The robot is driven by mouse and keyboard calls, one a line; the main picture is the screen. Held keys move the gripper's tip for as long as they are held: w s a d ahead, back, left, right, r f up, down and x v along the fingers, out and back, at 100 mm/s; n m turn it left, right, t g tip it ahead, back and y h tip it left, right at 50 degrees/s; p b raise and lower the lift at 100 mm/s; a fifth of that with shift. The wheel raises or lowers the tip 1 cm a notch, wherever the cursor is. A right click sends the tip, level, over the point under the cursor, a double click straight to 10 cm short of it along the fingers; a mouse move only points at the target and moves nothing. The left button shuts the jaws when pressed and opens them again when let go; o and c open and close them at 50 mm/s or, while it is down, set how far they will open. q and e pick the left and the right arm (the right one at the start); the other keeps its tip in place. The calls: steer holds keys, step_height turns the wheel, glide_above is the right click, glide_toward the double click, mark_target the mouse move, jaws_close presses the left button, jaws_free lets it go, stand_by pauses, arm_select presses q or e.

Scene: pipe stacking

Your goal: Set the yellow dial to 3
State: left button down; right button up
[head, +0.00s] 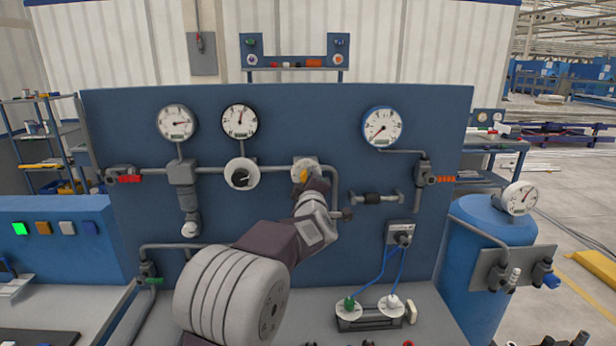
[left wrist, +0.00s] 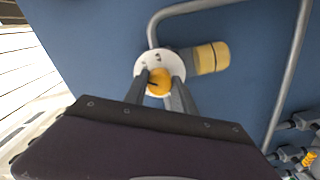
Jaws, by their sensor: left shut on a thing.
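The yellow dial (head: 304,175) sits on a round white plate (head: 305,165) on the blue panel, right of the black dial. My left gripper (head: 308,183) reaches up to it and covers its lower part. In the left wrist view the yellow dial (left wrist: 159,82) lies between the two grey fingers of my left gripper (left wrist: 160,92), which are shut on it. A dark pointer line shows on the dial's face. The marks on the white plate (left wrist: 146,62) are too small to read. My right gripper is in neither view.
A black dial on a white plate (head: 241,174) sits to the left on the same pipe. Gauges (head: 176,123) line the upper panel (head: 300,110). A grey horizontal valve (head: 373,198) and a socket with blue cables (head: 400,233) are to the right. A blue tank (head: 490,260) stands far right.

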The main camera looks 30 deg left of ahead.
arm_select(q)
steer(key=shift+f+m+p, duration=0.1)
steer(key=shift+m+p, duration=0.55)
steer(key=shift+m, duration=1.25)
steer(key=shift+f, duration=0.1)
steer(key=c, duration=1)
jaws_free()
steer(key=shift+c, duration=0.2)
steer(key=b+v, duration=0.1)
steer(key=v, duration=0.8)
steer(key=shift+b, duration=0.3)
